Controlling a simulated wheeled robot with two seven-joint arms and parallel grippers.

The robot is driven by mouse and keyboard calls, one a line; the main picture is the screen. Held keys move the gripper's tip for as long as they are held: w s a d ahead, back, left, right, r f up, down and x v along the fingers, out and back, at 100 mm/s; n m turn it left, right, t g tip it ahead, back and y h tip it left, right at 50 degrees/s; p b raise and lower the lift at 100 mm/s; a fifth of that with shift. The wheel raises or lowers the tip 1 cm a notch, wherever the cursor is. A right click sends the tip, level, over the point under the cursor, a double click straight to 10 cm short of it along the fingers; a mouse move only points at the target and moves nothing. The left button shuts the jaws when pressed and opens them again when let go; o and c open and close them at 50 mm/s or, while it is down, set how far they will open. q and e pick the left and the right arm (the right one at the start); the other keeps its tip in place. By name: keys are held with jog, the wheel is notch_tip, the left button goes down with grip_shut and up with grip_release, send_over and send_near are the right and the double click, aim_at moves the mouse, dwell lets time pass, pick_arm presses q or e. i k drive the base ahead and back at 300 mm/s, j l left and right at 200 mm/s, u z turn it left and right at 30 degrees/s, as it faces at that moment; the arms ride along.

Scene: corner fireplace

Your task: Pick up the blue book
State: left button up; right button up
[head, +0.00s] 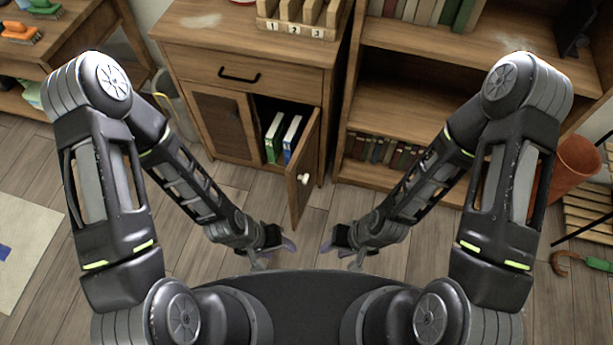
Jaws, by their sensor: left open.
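The blue book (291,138) stands upright inside the wooden cabinet (243,80), behind its partly open right door (303,170). A green book (273,137) stands just left of it, also upright. My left gripper (275,254) is in front of and below the open door, open and apart from both books. My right gripper (343,250) is to the right of the door, over the floor; its fingers are small and I cannot tell whether they are open. The lower part of the blue book is partly hidden by the door.
The open door with a white knob (303,179) juts toward me. A bookshelf (430,60) with rows of books stands right of the cabinet. A terracotta pot (573,165) is at the far right. The wooden floor (345,205) before the bookshelf is clear.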

aim_at(294, 133)
jog(key=k+j+z, duration=0.15)
jog(key=j, duration=0.25)
jog(key=k+j+z, duration=0.1)
jog(key=j, duration=0.3)
jog(key=k+j+z, duration=0.15)
jog(key=j, duration=0.25)
jog(key=k+j+z, duration=0.1)
jog(key=k+j, duration=0.25)
